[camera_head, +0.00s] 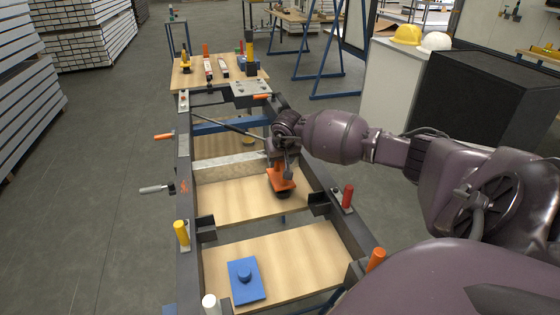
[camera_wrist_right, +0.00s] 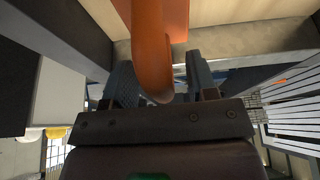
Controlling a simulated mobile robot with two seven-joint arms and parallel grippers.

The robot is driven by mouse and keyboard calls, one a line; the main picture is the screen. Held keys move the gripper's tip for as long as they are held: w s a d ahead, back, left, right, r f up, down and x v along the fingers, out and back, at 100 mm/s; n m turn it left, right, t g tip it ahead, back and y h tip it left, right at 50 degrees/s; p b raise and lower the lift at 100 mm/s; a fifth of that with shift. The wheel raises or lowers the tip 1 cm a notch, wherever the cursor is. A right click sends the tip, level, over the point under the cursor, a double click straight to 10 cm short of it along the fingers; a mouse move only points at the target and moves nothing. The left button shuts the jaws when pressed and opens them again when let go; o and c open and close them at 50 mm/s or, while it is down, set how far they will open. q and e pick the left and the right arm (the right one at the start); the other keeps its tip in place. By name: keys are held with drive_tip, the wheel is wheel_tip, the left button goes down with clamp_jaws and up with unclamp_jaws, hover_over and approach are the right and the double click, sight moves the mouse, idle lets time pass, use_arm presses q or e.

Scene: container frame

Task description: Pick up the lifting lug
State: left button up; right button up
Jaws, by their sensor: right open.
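The orange lifting lug (camera_head: 281,183) stands on the middle wooden board (camera_head: 235,205) inside the dark frame. A dark round part shows under its base. In the right wrist view its curved orange loop (camera_wrist_right: 152,60) comes in from the top and reaches down between the two dark fingers. My right gripper (camera_head: 287,166) is directly above the lug, with its fingers around the loop. In the wrist view the right gripper (camera_wrist_right: 162,85) has its fingers apart, one on each side, with a gap beside the loop. My left gripper is not in view.
A blue plate with a knob (camera_head: 246,281) lies on the near board. Coloured handles stand along the frame, including a yellow one (camera_head: 181,233) and a red one (camera_head: 348,196). A grey beam (camera_head: 230,166) crosses behind the lug. Tools lie on the far board.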

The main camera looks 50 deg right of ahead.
drive_tip(key=shift+w+f, duration=0.2)
drive_tip(key=shift+f, duration=0.15)
clamp_jaws()
drive_tip(key=shift+d+r, duration=0.1)
drive_tip(key=shift+r, duration=0.1)
drive_tip(key=shift+r, duration=0.1)
